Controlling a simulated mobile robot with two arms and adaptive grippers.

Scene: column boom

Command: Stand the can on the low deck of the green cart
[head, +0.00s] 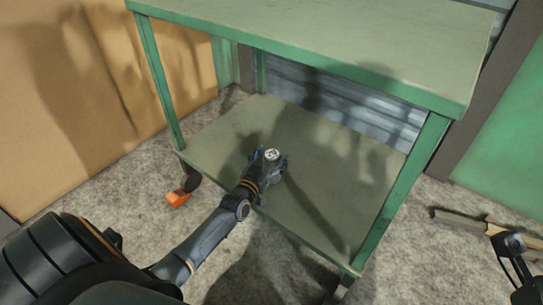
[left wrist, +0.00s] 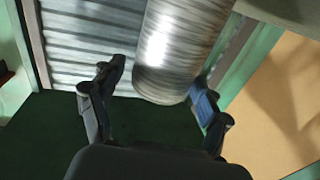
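The green cart (head: 300,65) stands ahead, with a high top and a grey-green low deck (head: 335,160). The can (head: 271,154) is silver with a pale top, upright over the low deck; its base is hidden in the head view. My left gripper (head: 268,163) reaches in over the deck's front edge and is around the can. In the left wrist view the can (left wrist: 172,50) lies between the fingers (left wrist: 155,88), which are spread, with a gap at the left finger. Part of my right gripper (head: 512,260) shows at the right edge; its fingers are unclear.
The cart's green legs (head: 400,190) stand at the corners, and its top overhangs the deck. An orange piece (head: 178,199) is by the left caster. Wooden strips (head: 470,222) lie on the floor at right. A cardboard-coloured panel (head: 80,90) stands at left. The deck around the can is clear.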

